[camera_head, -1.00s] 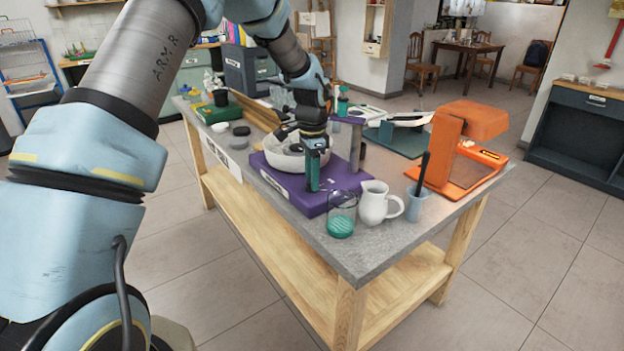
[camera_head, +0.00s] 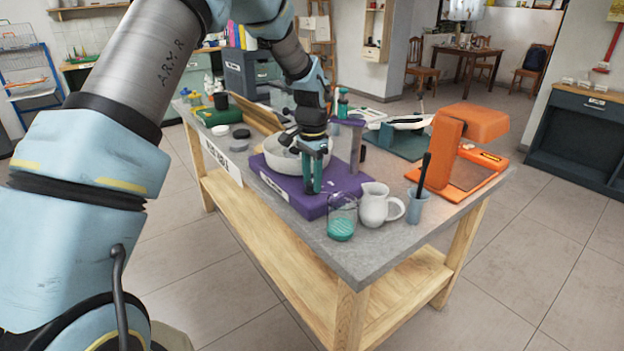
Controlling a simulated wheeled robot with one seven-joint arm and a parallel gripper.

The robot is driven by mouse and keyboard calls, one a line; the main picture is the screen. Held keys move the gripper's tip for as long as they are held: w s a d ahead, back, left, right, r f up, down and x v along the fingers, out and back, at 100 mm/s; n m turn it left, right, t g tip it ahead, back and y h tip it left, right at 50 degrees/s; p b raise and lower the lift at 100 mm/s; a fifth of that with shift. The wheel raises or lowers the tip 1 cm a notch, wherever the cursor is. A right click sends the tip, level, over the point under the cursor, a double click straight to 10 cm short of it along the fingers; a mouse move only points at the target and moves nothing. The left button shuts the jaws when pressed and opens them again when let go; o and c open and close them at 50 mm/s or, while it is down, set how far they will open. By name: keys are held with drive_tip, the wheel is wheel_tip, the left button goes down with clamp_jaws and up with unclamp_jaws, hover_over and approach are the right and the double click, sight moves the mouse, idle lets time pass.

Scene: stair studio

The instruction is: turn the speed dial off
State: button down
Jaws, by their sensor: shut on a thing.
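The purple machine (camera_head: 333,200) stands on the grey worktop, with a pale round bowl (camera_head: 283,158) on its base and a purple upright part behind. My gripper (camera_head: 312,188) points straight down at the front part of the purple base, just in front of the bowl. Its teal fingers are shut on the speed dial at the base's top. The dial itself is hidden by the fingers, so its setting cannot be read.
A glass with green contents (camera_head: 341,222), a white jug (camera_head: 378,204) and a blue-grey cup (camera_head: 417,206) with a dark tool stand close to the right of my gripper. An orange machine (camera_head: 440,165) is at the right end of the worktop (camera_head: 375,250).

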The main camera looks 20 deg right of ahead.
sight(312, 183)
drive_tip(key=shift+c, duration=2.3)
unclamp_jaws()
wheel_tip(312, 183, up, 11)
drive_tip(key=b, duration=0.2)
drive_tip(key=shift+f, duration=0.1)
drive_tip(key=s+a+f+n, duration=0.15)
drive_tip(key=a+n, duration=0.65)
drive_tip(key=a, duration=1.5)
drive_tip(key=s+a+f+n, duration=0.1)
drive_tip(key=s+a+n, duration=0.2)
drive_tip(key=s+a, duration=0.2)
drive_tip(key=s+a+f+n+t, duration=0.1)
drive_tip(key=s+a+f+n, duration=0.1)
drive_tip(key=s+a, duration=0.3)
drive_tip(key=a+n, duration=0.1)
drive_tip(key=a, duration=0.3)
drive_tip(key=shift+a+t, duration=0.25)
drive_tip(key=shift+t, duration=0.05)
